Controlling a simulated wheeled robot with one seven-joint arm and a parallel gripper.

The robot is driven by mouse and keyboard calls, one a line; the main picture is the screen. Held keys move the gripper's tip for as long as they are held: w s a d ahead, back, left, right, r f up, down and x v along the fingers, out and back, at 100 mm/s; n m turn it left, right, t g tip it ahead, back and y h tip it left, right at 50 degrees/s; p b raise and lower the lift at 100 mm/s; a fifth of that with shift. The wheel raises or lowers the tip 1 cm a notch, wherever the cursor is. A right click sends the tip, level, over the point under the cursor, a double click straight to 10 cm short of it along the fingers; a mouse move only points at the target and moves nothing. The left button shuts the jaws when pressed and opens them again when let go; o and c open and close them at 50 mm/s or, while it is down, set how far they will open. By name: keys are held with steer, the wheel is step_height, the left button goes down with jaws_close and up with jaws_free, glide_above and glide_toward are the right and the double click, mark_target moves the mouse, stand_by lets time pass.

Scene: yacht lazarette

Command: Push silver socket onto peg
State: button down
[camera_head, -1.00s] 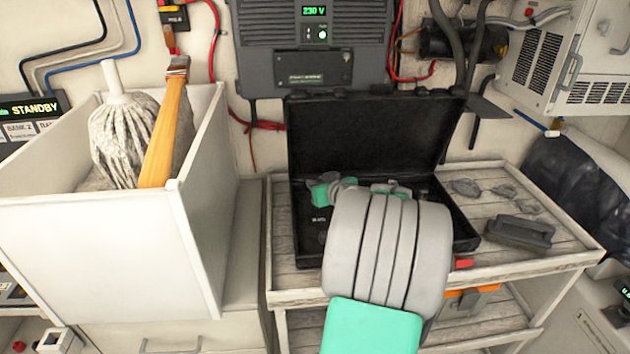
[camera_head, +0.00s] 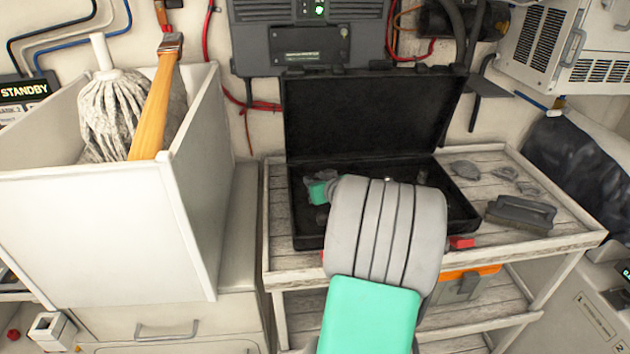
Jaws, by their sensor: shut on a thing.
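The open black case (camera_head: 465,205) stands on the slatted bench, lid up against the wall. My grey and teal arm reaches over its front and covers much of the inside. Part of my gripper (camera_head: 319,191) shows in the case's left half, left of the arm; its fingertips are hidden. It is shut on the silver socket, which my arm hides. A small bright tip (camera_head: 388,180) shows just above my arm, and a small dark upright piece (camera_head: 422,177) stands to its right; I cannot tell whether either is the peg.
A dark brush (camera_head: 521,214) and several grey lumps (camera_head: 465,169) lie right of the case. A white bin (camera_head: 90,235) with a mop (camera_head: 125,115) and a wooden-handled brush (camera_head: 158,105) stands left. An orange box (camera_head: 460,284) sits on the shelf below.

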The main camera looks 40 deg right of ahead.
steer(key=shift+s+a+f, duration=0.1)
steer(key=shift+f, duration=0.7)
steer(key=c, duration=1.6)
jaws_free()
steer(key=shift+f, duration=0.1)
steer(key=shift+c, duration=0.2)
steer(key=shift+o, duration=0.7)
steer(key=o, duration=0.3)
steer(key=shift+r, duration=0.25)
steer(key=shift+o, duration=0.2)
steer(key=shift+r, duration=0.1)
